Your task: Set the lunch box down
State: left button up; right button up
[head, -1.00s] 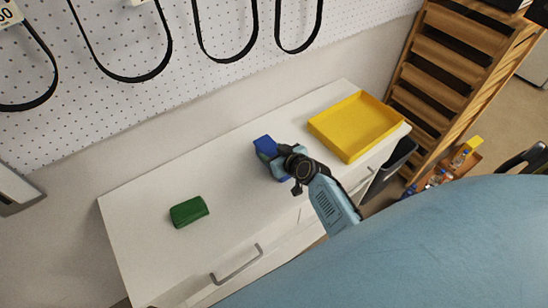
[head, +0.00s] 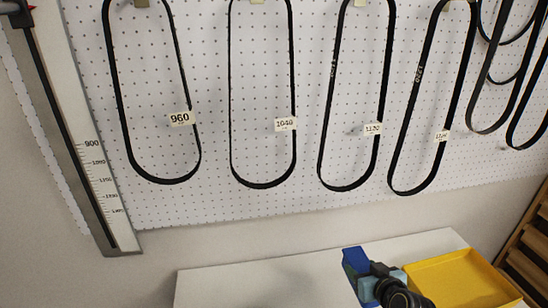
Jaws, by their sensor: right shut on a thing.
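A blue box-like thing, which I take to be the lunch box (head: 355,261), shows in the head view at the bottom, right of centre. My right gripper (head: 372,286) is shut on it, and the gripper and wrist hide much of it. It is over the white cabinet top (head: 270,285), left of a yellow tray. I cannot tell whether it touches the surface. My left gripper is not in view.
The yellow tray (head: 462,279) stands at the right end of the cabinet top. Black belts (head: 232,110) hang on the white pegboard (head: 210,60) behind. A wooden slatted rack (head: 528,245) is at the far right. The visible cabinet top left of my gripper is clear.

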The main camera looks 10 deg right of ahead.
jog(key=s+a+r+m+h+b, duration=0.1)
jog(key=s+a+r+b, duration=0.3)
jog(key=s+a+b, duration=0.4)
jog(key=shift+r+b, duration=0.3)
jog(key=shift+b, duration=2.15)
jog(key=shift+s, duration=0.1)
